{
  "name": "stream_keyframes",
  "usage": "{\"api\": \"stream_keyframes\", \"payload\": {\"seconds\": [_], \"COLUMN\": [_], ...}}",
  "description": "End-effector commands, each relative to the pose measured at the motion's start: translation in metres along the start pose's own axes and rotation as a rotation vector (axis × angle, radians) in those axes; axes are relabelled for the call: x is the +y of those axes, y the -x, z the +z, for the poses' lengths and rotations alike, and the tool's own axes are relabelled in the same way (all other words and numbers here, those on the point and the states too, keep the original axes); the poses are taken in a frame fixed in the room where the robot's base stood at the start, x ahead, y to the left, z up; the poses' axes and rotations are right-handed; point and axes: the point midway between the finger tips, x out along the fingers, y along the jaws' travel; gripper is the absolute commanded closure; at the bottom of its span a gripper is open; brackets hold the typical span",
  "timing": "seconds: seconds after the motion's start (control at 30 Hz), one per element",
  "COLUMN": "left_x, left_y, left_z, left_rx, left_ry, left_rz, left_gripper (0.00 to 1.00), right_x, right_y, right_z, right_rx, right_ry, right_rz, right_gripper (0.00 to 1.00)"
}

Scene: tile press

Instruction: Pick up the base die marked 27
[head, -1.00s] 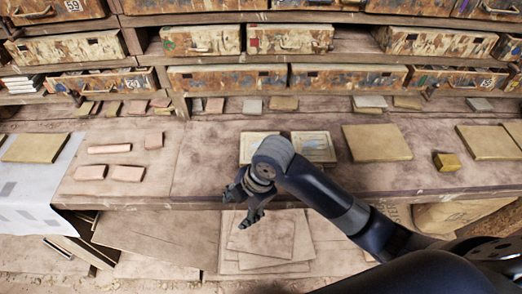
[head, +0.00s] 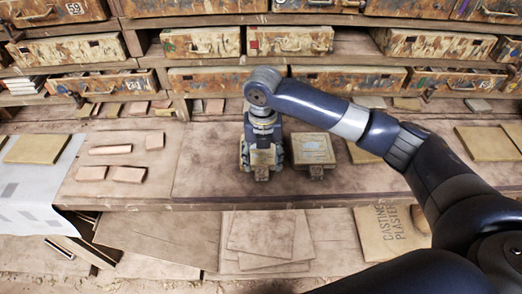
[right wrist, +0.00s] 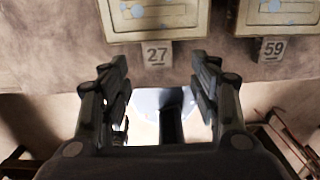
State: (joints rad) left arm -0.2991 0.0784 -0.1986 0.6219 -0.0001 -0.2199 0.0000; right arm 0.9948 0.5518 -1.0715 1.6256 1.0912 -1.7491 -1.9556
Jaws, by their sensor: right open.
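The base die marked 27 (right wrist: 155,28) is a pale block with light blue spots and a grey tag reading 27, at the top of the right wrist view. In the head view the die (head: 262,158) sits at the bench's front, partly hidden by my right gripper (head: 262,166). My right gripper is open and points down, its fingers on either side of the die in the head view. In the right wrist view its fingertips (right wrist: 158,64) flank the tag; I cannot tell if they touch the die. My left gripper is not in view.
A similar die marked 59 (head: 313,150) stands just right, close to the gripper. The bench (head: 212,180) is clear to the left, with pink blocks (head: 129,174) farther left. Shelves of painted drawers (head: 350,80) run behind. Flat boards (head: 270,235) lie below the front edge.

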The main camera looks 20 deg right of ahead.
Motion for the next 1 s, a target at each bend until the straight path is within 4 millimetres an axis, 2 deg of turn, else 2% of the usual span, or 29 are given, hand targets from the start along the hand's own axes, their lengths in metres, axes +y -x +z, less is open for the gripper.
{"api": "stream_keyframes", "payload": {"seconds": [0.17,0.33,0.5,0.77,0.87,1.0], "left_x": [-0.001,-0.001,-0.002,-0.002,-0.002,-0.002], "left_y": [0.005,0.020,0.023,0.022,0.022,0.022], "left_z": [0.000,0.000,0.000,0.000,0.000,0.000], "left_rx": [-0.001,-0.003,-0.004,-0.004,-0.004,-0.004], "left_ry": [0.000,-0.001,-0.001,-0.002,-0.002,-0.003], "left_rz": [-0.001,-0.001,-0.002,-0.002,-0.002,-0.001], "left_gripper": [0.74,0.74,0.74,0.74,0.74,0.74], "right_x": [0.001,0.002,0.002,0.002,0.002,0.002], "right_y": [-0.012,-0.035,-0.057,-0.061,-0.061,-0.061], "right_z": [-0.001,-0.004,-0.004,-0.003,-0.003,-0.003], "right_rx": [0.001,0.004,0.000,-0.002,-0.002,-0.002], "right_ry": [0.000,-0.002,-0.001,0.000,0.000,0.000], "right_rz": [0.000,-0.002,0.000,0.001,0.001,0.001], "right_gripper": [0.43,0.43,0.43,0.43,0.61,0.93]}}
